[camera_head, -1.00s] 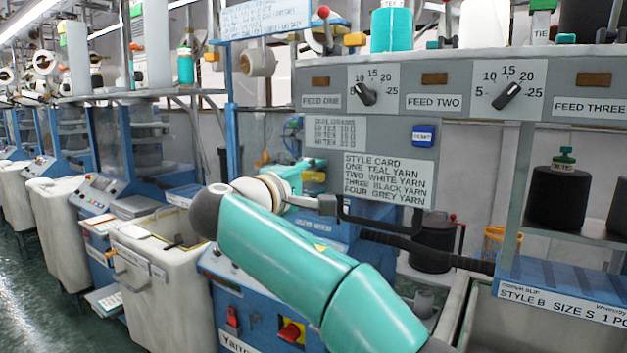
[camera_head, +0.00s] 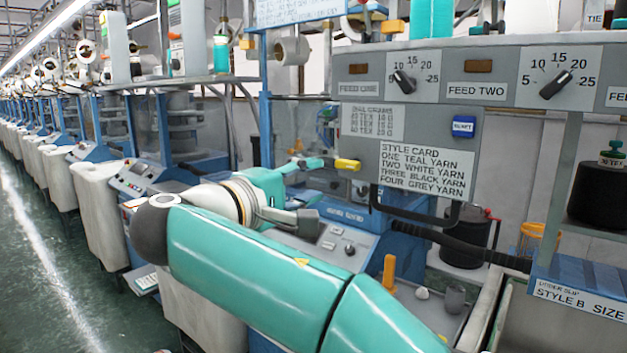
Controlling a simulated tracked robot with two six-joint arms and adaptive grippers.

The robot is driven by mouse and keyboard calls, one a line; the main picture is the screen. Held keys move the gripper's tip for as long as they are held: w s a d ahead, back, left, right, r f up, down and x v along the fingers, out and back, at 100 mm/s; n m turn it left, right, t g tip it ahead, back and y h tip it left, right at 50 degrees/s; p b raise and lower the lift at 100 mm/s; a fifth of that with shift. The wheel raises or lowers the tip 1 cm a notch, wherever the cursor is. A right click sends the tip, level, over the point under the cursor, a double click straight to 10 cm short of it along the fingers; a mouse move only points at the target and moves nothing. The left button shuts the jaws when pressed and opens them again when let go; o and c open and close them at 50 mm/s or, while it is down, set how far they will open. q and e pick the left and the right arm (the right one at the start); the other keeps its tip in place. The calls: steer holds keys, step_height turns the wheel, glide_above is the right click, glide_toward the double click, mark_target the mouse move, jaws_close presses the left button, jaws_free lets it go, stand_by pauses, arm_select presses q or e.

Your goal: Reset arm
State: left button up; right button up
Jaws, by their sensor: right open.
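My right arm is teal and comes in from the bottom right, bending back at a dark grey joint on the left. My right gripper (camera_head: 316,192) is open, with one teal finger above and a dark grey finger below. Nothing shows between the fingers. It is in front of the knitting machine's lower panel, left of the style card (camera_head: 424,170). A yellow knob (camera_head: 347,165) appears just right of the upper finger; I cannot tell the gap in depth. A blue button (camera_head: 464,126), its label apparently RESET, sits on the grey panel above right. My left gripper is not in view.
A grey feed panel (camera_head: 507,104) with dials spans the upper right. A black handle bar (camera_head: 420,225) sticks out below the style card. An orange post (camera_head: 389,272) stands on the machine below. A row of machines and white bins (camera_head: 98,215) runs left, beside open green floor (camera_head: 40,270).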

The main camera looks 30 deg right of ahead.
stand_by(0.3)
steer(key=w+a+f+n+t+y, duration=0.1)
steer(key=w+a+f+n+y, duration=0.2)
steer(key=f, duration=0.7)
steer(key=w+f+n+t+y, duration=0.1)
steer(key=w+f+n+y, duration=0.15)
steer(key=w+f, duration=0.5)
steer(key=s+a+f+n+g+y, duration=0.1)
steer(key=s+a+f+g+y, duration=0.15)
steer(key=f, duration=1.05)
steer(key=s+a+f+n+g+y, duration=0.15)
steer(key=f+y, duration=0.25)
steer(key=f, duration=0.9)
steer(key=s+a+f+m+g+y, duration=0.2)
steer(key=s+a+f+y, duration=0.1)
steer(key=s+f, duration=0.6)
steer(key=s+a+f+m+g+y, duration=0.25)
steer(key=s+f, duration=0.45)
steer(key=f, duration=0.4)
steer(key=s+f+m+y, duration=0.1)
steer(key=s+f+m, duration=0.2)
steer(key=s+m, duration=0.2)
steer(key=s+f+m+y, duration=0.2)
steer(key=s+f+m, duration=0.2)
steer(key=s, duration=0.4)
steer(key=shift+s+a+m, duration=0.35)
steer(key=shift+a, duration=0.1)
